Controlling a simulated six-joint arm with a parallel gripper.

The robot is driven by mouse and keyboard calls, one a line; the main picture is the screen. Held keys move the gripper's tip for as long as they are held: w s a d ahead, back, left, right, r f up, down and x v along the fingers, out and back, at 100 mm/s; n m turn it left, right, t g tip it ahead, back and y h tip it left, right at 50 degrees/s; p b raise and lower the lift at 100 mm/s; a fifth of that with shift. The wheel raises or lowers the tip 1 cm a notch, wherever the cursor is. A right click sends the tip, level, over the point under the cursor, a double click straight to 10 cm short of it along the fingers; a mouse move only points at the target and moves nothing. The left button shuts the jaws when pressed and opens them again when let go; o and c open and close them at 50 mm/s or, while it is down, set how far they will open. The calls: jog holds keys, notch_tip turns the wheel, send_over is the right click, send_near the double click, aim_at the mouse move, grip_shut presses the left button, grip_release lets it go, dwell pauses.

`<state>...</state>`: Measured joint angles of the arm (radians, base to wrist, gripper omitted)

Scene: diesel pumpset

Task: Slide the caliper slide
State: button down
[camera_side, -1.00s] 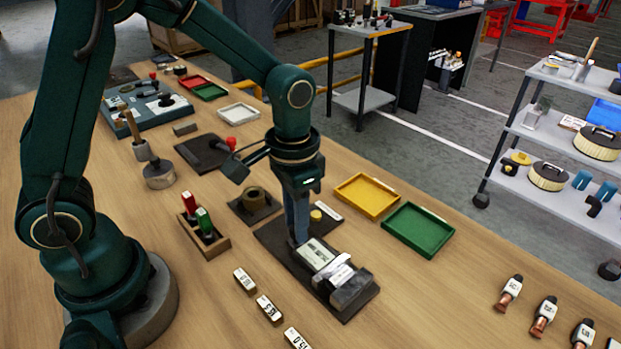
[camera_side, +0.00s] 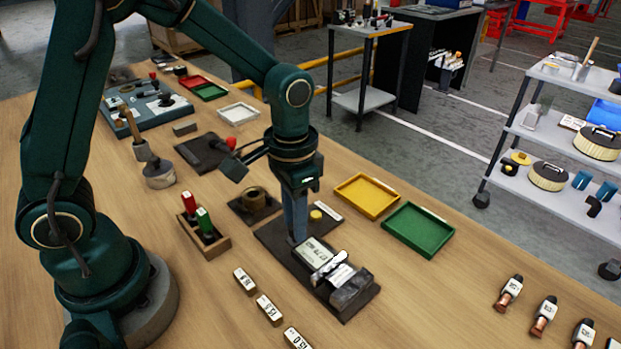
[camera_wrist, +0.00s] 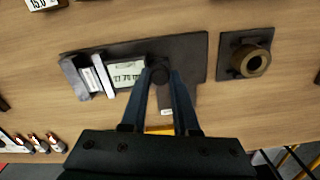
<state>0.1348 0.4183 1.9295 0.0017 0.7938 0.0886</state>
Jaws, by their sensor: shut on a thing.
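The caliper stands on a dark base plate (camera_side: 275,235) on the bench. Its slide (camera_side: 316,253) carries a pale digital display, which also shows in the wrist view (camera_wrist: 127,74); its small digits are hard to read. Whitish jaws and a grey block (camera_side: 352,289) sit at the plate's near right end. My gripper (camera_side: 297,236) points down at the slide's far left end. In the wrist view my gripper (camera_wrist: 160,80) is shut on the slide's dark round knob (camera_wrist: 160,74), beside the display. The fingertips partly hide the knob.
A bushing on a dark plate (camera_side: 255,202) lies behind left. Red and green handled gauges sit in a wooden holder (camera_side: 214,247). A yellow tray (camera_side: 367,195) and a green tray (camera_side: 418,229) lie to the right. Labelled blocks (camera_side: 269,309) lie in front.

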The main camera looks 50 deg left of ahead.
jog(key=shift+a, duration=1.35)
jog(key=c, duration=0.7)
grip_release()
jog(key=shift+o, duration=0.2)
jog(key=shift+r, duration=2.6)
